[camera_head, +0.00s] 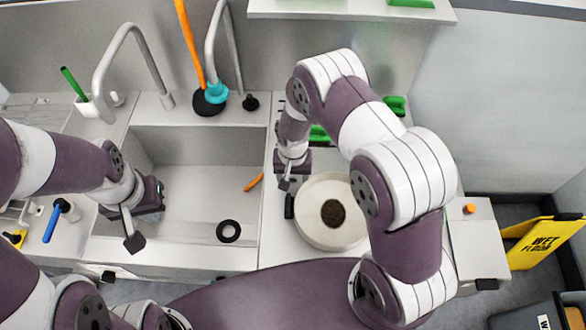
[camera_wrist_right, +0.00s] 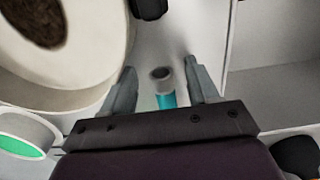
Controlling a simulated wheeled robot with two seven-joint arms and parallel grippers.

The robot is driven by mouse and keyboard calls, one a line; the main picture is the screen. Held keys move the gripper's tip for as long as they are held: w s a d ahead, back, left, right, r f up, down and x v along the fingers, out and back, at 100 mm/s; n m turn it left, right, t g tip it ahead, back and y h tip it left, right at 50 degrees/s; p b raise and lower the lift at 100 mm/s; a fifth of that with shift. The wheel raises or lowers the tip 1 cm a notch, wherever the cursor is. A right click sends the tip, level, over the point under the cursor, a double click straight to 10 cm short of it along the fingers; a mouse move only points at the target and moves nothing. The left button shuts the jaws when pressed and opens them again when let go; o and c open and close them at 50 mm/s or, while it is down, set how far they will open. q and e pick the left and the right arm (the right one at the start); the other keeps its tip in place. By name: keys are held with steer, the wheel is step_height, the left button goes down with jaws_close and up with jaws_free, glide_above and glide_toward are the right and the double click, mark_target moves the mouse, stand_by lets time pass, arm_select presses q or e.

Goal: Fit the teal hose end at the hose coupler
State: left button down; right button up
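In the right wrist view a teal hose end (camera_wrist_right: 165,100) with a grey ring-shaped tip shows between the fingers of my right gripper (camera_wrist_right: 163,80). A gap shows on each side of it, so the gripper is open and not closed on it. In the head view my right gripper (camera_head: 286,184) is low over the counter, right of the sink, and the hose end there is hidden by the arm. My left gripper (camera_head: 135,232) hangs over the left part of the sink; its finger opening is unclear. I cannot identify the hose coupler in either view.
A round white pan (camera_head: 312,234) with a brown patch stands right of my right gripper. A small black object (camera_head: 289,206) is close beside it. The sink (camera_head: 190,185) holds a black ring (camera_head: 228,232) and an orange stick. Faucets and a plunger (camera_head: 209,103) stand behind.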

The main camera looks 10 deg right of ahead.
steer(key=shift+w+a+f, duration=0.1)
steer(key=shift+w+f, duration=0.05)
steer(key=shift+w, duration=0.15)
steer(key=c, duration=1)
steer(key=shift+s+d, duration=0.1)
steer(key=shift+d, duration=0.1)
jaws_close()
steer(key=shift+r, duration=0.2)
